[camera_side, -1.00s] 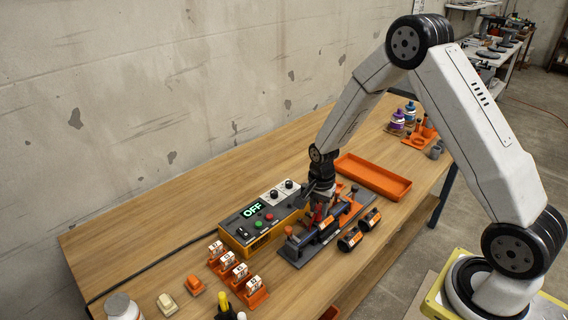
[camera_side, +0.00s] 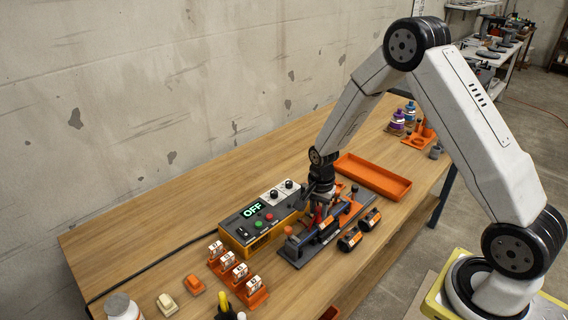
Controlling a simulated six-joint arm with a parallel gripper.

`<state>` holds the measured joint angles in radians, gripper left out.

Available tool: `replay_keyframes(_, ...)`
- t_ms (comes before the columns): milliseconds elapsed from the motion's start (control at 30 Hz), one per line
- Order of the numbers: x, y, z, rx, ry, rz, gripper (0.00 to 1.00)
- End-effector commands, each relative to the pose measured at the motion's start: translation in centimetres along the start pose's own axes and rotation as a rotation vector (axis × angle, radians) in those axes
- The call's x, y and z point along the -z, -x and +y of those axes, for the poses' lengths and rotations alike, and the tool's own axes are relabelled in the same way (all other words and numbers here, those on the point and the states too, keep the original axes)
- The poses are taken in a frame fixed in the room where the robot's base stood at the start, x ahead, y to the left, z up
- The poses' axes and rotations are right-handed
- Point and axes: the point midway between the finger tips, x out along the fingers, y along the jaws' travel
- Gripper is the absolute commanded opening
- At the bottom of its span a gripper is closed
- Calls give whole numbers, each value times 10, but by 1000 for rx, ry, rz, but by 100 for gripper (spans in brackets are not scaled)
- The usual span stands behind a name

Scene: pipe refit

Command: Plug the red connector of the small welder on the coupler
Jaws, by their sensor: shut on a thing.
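The small welder (camera_side: 262,228) is a yellow and dark grey box with a lit green OFF display, standing on the bench. My gripper (camera_side: 318,206) points down just right of the welder, over the dark clamp fixture (camera_side: 296,247). It is shut on the red connector (camera_side: 318,215), a small red piece between its fingers and low over the fixture. The coupler is largely hidden by the gripper and fixture parts, so I cannot tell whether the connector touches it.
An orange tray (camera_side: 405,187) lies behind the fixture to the right. Two dark cylinders with orange bands (camera_side: 350,239) lie in front of the fixture. Several labelled orange holders (camera_side: 255,286) stand at the front left. Bare bench (camera_side: 150,240) lies left of the welder.

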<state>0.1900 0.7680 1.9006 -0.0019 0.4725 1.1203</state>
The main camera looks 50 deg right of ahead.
Motion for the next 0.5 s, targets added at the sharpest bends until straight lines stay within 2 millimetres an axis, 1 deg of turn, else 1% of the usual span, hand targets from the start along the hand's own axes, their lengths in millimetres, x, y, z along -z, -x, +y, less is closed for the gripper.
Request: replay_keyframes(500,0,-5,0,0,0,0,0)
